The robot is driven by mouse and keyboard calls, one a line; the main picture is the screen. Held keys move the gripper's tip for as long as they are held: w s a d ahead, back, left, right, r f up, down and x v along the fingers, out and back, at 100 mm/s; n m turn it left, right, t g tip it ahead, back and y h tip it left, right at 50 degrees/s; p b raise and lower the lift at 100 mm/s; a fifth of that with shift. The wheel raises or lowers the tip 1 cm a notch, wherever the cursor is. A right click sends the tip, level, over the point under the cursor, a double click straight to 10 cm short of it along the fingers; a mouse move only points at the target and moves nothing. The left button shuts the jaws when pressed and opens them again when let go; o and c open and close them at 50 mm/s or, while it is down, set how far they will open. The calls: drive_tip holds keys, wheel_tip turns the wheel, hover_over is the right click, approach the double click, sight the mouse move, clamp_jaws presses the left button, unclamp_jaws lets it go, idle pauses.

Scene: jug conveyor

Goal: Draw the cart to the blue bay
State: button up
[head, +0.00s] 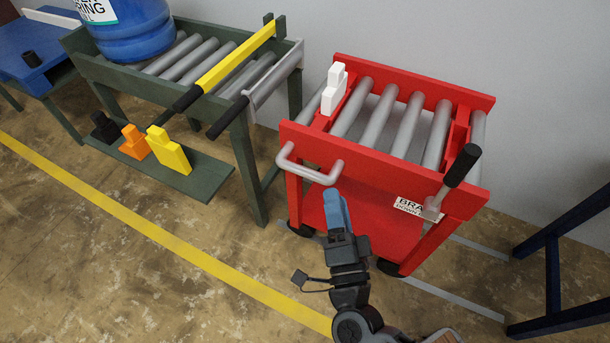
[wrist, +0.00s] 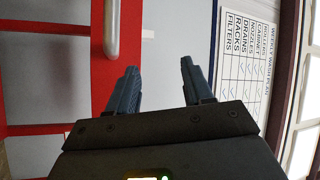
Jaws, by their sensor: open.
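The red cart (head: 395,170) with grey rollers stands right of centre in the head view, near the wall. Its grey U-shaped handle (head: 312,176) sticks out from the left part of its front rail; the handle also shows at the top of the wrist view (wrist: 112,32). A black-gripped lever (head: 461,166) rises at the cart's front right, beside a partly hidden brake label (head: 413,207). My gripper (wrist: 159,80) is open and empty. In the head view my gripper (head: 338,208) appears just below the handle, apart from it. A dark blue frame (head: 552,270) stands at the right edge.
A green roller stand (head: 238,165) with a blue jug (head: 135,35) and a yellow bar (head: 235,65) stands left. Black, orange and yellow blocks (head: 170,152) sit on its lower shelf. A blue table (head: 35,65) is far left. Grey floor lines (head: 455,298) run rightward; front floor is clear.

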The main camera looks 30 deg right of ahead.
drive_tip(key=w+a+f+m+g+h+b, duration=0.25)
drive_tip(key=w+f+m, duration=0.35)
drive_tip(key=w, duration=0.3)
drive_tip(key=b+x, duration=0.1)
drive_tip(key=x, duration=0.6)
drive_tip(key=shift+w+h+b, duration=0.25)
drive_tip(key=shift+h+b, duration=0.05)
drive_tip(key=shift+h, duration=0.05)
drive_tip(key=shift+d+r, duration=0.1)
drive_tip(key=shift+r, duration=0.05)
clamp_jaws()
